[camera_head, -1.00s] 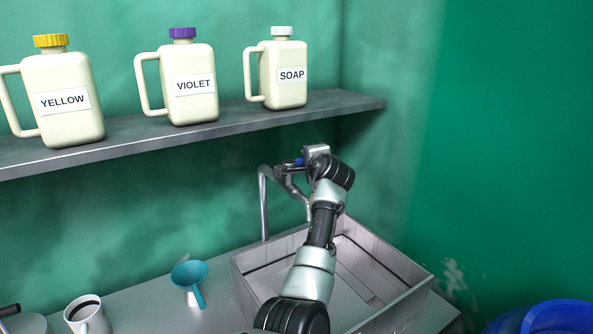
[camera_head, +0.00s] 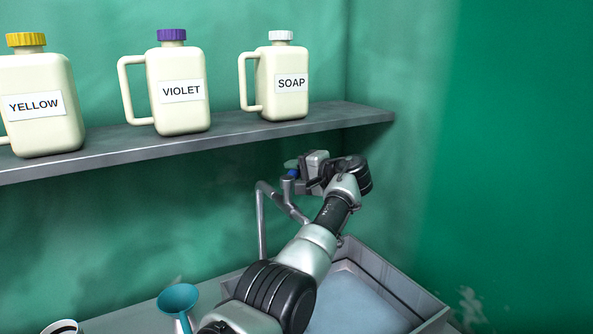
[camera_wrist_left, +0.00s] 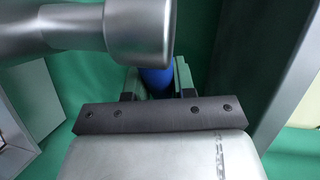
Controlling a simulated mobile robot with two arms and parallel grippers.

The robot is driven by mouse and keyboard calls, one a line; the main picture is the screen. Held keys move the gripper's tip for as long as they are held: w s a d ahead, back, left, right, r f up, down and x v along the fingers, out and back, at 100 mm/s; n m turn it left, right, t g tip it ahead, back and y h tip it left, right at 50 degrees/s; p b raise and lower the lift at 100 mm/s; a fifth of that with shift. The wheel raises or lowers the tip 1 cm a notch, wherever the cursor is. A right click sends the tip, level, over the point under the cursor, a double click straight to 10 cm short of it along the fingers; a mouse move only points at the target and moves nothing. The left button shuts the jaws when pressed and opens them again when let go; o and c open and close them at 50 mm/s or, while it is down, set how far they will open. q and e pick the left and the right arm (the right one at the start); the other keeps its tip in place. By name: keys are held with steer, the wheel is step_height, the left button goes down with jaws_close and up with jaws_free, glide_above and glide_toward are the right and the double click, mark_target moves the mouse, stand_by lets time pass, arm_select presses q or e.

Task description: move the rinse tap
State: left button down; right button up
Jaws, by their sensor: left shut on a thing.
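The rinse tap is a grey metal pipe (camera_head: 262,222) with a bent spout, standing at the back left of the sink (camera_head: 415,293). Its small blue handle (camera_head: 292,173) sits at the top and also shows in the left wrist view (camera_wrist_left: 157,80). My left gripper (camera_head: 297,174) is shut on the blue handle; its two fingers stand either side of it in the left wrist view (camera_wrist_left: 158,88). My arm hides part of the tap and sink. A smooth pale blue surface (camera_head: 352,300), which looks like water, covers the sink's bottom. My right gripper is not in view.
A grey shelf (camera_head: 228,128) above the tap holds a yellow-capped jug (camera_head: 42,105), a violet jug (camera_head: 180,91) and a soap jug (camera_head: 283,82). A teal funnel (camera_head: 178,299) and a cup (camera_head: 62,328) stand left of the sink. Green walls close in behind and right.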

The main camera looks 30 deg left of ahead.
arm_select(q)
steer(key=shift+a+n+g, duration=0.15)
steer(key=shift+n+g, duration=0.15)
steer(key=shift+s+a+n+g, duration=0.1)
steer(key=shift+a+n+g, duration=0.15)
steer(key=shift+g, duration=0.35)
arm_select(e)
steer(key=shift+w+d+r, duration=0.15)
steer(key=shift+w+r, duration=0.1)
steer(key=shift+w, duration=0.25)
arm_select(q)
steer(key=shift+f, duration=0.1)
steer(key=c, duration=0.9)
jaws_free()
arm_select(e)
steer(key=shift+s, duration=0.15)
arm_select(q)
steer(key=shift+d, duration=0.2)
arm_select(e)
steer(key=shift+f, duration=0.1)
